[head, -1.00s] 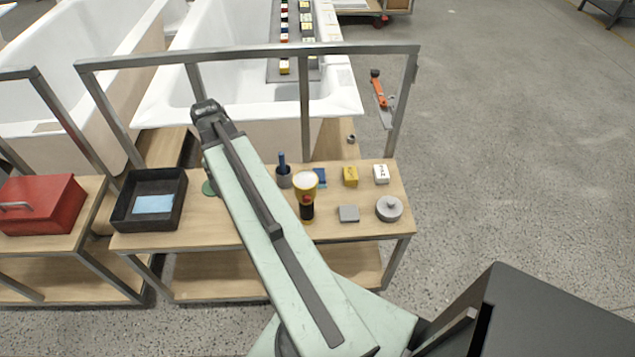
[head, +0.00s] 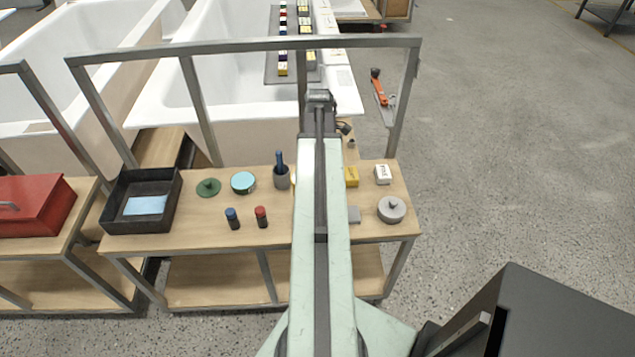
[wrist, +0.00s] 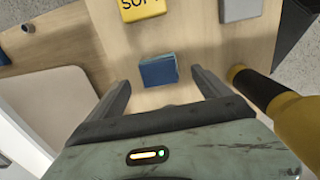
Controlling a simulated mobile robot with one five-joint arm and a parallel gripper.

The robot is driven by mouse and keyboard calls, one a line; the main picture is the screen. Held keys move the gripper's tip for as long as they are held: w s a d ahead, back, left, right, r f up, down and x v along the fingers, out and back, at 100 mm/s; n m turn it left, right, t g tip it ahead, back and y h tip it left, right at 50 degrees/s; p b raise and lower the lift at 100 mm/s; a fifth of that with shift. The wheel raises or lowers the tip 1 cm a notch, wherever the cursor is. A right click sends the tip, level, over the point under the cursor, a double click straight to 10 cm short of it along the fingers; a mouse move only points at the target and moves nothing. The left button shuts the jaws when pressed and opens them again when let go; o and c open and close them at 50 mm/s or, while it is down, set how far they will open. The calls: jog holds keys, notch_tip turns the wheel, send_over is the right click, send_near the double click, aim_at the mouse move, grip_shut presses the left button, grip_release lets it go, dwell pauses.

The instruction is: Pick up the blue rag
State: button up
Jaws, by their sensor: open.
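The blue rag (wrist: 158,70) is a small folded dark blue block on the wooden bench top, seen in the wrist view. My gripper (wrist: 160,78) is open and empty, with one finger on each side of the rag's near part in the picture. I cannot tell how high the fingers are above the bench. In the head view my arm hides the rag and most of the gripper.
A yellow block (wrist: 142,8), a grey block (wrist: 240,9) and a yellow-and-black flashlight (wrist: 265,92) lie near the rag. A steel frame (head: 240,45) rises behind the bench (head: 200,235). A black tray (head: 112,218) holds a light blue sheet (head: 146,205).

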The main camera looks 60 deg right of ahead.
notch_tip(320, 180, down, 5)
jog(key=b, duration=0.5)
jog(key=shift+w+f, duration=0.15)
jog(key=shift+f, duration=0.05)
jog(key=shift+r, duration=0.2)
jog(key=c, duration=1.6)
notch_tip(320, 180, up, 10)
jog(key=p, duration=1)
jog(key=o, duration=0.6)
jog(key=shift+c, duration=1.4)
jog(key=shift+d, duration=0.1)
